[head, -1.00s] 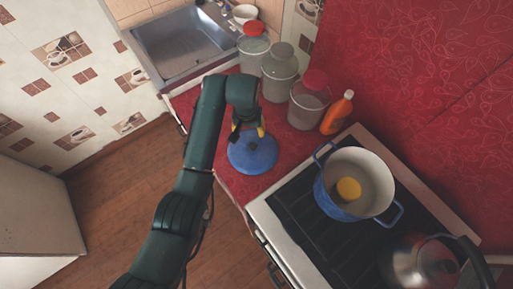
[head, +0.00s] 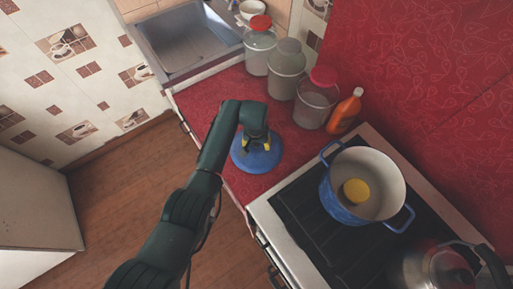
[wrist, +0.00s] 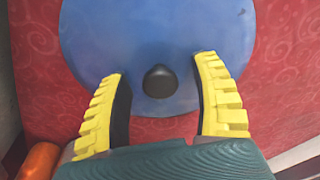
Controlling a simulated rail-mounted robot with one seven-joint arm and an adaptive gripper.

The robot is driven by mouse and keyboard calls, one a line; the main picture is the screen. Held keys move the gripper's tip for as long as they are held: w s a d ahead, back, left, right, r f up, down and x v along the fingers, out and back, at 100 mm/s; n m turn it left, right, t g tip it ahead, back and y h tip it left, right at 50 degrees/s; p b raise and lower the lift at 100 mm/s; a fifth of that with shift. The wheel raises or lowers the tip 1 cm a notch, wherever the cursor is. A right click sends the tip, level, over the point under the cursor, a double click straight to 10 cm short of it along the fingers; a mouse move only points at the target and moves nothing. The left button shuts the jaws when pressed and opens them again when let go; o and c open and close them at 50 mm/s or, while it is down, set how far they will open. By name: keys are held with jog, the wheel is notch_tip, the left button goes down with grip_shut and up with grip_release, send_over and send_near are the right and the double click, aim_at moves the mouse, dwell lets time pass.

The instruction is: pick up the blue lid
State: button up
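The blue lid (head: 262,160) lies on the red counter, left of the stove. In the wrist view the lid (wrist: 160,35) fills the top middle, with its dark knob (wrist: 159,81) at centre. My gripper (head: 256,145) is right over the lid in the head view. In the wrist view my gripper (wrist: 160,68) is open, its yellow ridged fingers on either side of the knob with a gap to each. Whether the fingertips touch the lid I cannot tell. The gripper hides the knob in the head view.
A blue pot (head: 347,205) with a yellow thing (head: 356,191) inside stands on the stove (head: 300,212). Several jars, one of them red-lidded (head: 317,98), and an orange bottle (head: 345,112) line the back of the counter. A sink (head: 190,40) is at the far end. A kettle (head: 437,268) is at lower right.

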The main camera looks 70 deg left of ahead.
grip_shut()
